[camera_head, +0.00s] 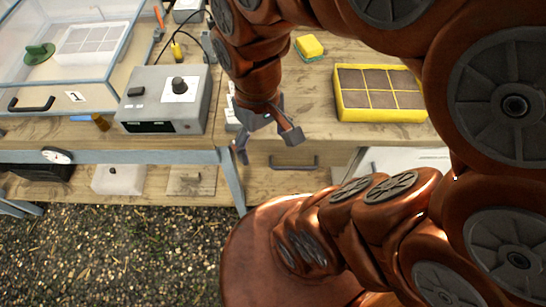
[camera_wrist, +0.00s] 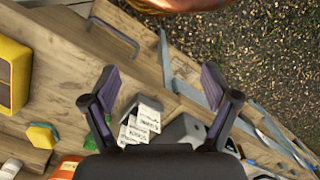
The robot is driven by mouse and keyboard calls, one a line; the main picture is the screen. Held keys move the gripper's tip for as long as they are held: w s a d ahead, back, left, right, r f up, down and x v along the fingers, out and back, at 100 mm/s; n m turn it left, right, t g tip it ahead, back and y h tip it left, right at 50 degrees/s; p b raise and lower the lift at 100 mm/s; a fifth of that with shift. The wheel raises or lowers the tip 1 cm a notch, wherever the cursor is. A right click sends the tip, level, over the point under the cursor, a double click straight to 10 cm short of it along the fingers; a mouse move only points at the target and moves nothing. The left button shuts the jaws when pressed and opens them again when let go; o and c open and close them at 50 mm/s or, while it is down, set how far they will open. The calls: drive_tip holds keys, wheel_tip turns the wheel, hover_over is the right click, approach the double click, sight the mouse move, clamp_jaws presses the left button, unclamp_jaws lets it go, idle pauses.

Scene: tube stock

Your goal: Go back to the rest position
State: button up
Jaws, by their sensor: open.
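My gripper (camera_head: 268,138) hangs from my copper-coloured arm in front of the bench edge in the head view. In the wrist view my gripper (camera_wrist: 163,105) shows its two fingers spread wide apart, with nothing between them. It is open and empty. Small white labelled boxes (camera_wrist: 141,122) lie beyond and below the fingers in the wrist view. In the head view they are mostly hidden behind my gripper.
A grey control box (camera_head: 165,97) stands left of my gripper. A yellow divided tray (camera_head: 380,113) and a yellow sponge (camera_head: 309,45) are on the right. A glass-walled case (camera_head: 68,95) is at the far left. Gravel (camera_head: 120,250) lies in front of the bench.

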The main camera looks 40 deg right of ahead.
drive_tip(key=shift+g, duration=0.3)
drive_tip(key=s, duration=0.4)
drive_tip(key=shift+a+f, duration=0.35)
drive_tip(key=shift+f, duration=0.05)
drive_tip(key=shift+r+p, duration=0.5)
